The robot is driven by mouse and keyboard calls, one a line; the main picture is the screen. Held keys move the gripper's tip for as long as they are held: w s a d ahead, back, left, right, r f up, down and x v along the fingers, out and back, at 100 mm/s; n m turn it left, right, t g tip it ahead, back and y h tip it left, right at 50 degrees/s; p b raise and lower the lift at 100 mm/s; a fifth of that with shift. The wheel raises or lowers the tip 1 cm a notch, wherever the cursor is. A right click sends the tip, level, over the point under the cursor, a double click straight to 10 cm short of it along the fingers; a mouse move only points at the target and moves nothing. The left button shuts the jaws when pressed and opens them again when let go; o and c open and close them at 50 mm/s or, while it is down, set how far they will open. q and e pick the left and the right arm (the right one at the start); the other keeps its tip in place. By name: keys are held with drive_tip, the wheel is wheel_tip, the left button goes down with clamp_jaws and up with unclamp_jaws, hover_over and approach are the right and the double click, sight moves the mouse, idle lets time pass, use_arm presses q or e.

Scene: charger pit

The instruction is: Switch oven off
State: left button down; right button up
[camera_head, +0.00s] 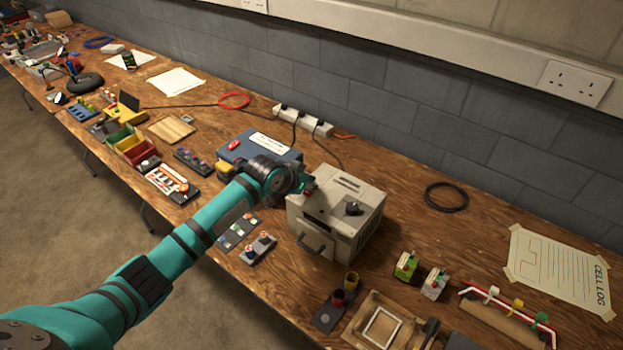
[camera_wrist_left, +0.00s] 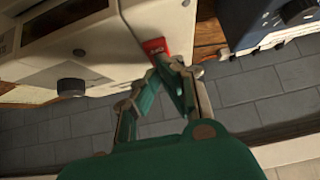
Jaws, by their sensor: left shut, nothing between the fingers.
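In the left wrist view, the oven's pale housing (camera_wrist_left: 95,40) fills the upper left, with the knob (camera_wrist_left: 72,87) at the left. A small red lettered part (camera_wrist_left: 156,47) sits at its edge, right at my left fingertips (camera_wrist_left: 168,62). I cannot tell whether the tips touch it. My right gripper is not in view.
A dark blue box (camera_head: 249,142) stands close left of the oven; it also shows in the left wrist view (camera_wrist_left: 262,18). A power strip (camera_head: 303,121) lies behind.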

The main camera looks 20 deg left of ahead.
sight(309, 193)
use_arm(q)
drive_tip(key=shift+r+p, duration=0.4)
wheel_tip(309, 193, up, 4)
drive_tip(key=p, duration=0.4)
drive_tip(key=shift+s+a, duration=0.1)
drive_tip(key=shift+s+a+b, duration=0.3)
drive_tip(key=shift+s+b, duration=0.25)
drive_tip(key=shift+s, duration=0.3)
drive_tip(key=b+v, duration=0.1)
drive_tip(key=v, duration=0.7)
drive_tip(key=shift+s+a+f, duration=0.15)
drive_tip(key=shift+s+f, duration=0.1)
drive_tip(key=shift+s, duration=0.2)
drive_tip(key=shift+w, duration=0.1)
drive_tip(key=shift+f, duration=0.1)
